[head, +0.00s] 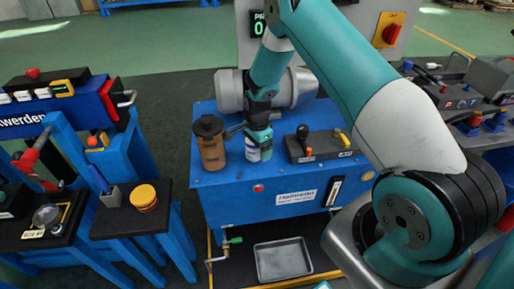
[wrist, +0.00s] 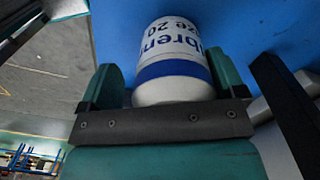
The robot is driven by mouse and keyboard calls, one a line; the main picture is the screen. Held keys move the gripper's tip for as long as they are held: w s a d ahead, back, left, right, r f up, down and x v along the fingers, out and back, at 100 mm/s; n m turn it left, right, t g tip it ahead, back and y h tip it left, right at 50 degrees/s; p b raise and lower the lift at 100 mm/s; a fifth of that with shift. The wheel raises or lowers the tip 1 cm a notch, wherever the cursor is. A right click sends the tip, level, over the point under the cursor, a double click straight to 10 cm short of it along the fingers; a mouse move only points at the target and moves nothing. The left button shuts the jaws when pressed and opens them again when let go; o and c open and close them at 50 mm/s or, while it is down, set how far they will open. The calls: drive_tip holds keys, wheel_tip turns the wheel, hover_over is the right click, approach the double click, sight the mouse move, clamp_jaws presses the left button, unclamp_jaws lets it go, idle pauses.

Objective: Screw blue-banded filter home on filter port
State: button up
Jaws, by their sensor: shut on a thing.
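The blue-banded filter (head: 253,155) is a white canister with a blue band and dark lettering. In the wrist view the filter (wrist: 172,68) fills the space between the two teal fingers. My gripper (head: 259,139) is shut on it from above, at the top of the blue cabinet (head: 226,192). In the wrist view my gripper (wrist: 165,85) has a finger on each side of the filter, with blue surface beyond. The filter port is not visible; I cannot tell whether the filter touches it or is seated.
A brown canister with a black top (head: 210,143) stands close left of the filter. A black control box with levers (head: 318,146) is close right. A grey motor-like cylinder (head: 232,91) lies behind. A metal tray (head: 283,260) sits below the cabinet front.

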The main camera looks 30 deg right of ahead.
drive_tip(key=shift+w+d+r, duration=0.15)
drive_tip(key=shift+w+d, duration=0.65)
drive_tip(key=shift+d, duration=0.15)
drive_tip(key=n, duration=0.2)
drive_tip(key=shift+a+n, duration=0.3)
drive_tip(key=n, duration=0.3)
drive_tip(key=shift+w+a, duration=0.1)
drive_tip(key=shift+w, duration=0.1)
drive_tip(key=n, duration=0.6)
drive_tip(key=shift+w+a+n, duration=0.3)
drive_tip(key=shift+a, duration=0.05)
drive_tip(key=shift+s+a, duration=0.1)
drive_tip(key=shift+s+a, duration=0.35)
drive_tip(key=shift+s, duration=0.25)
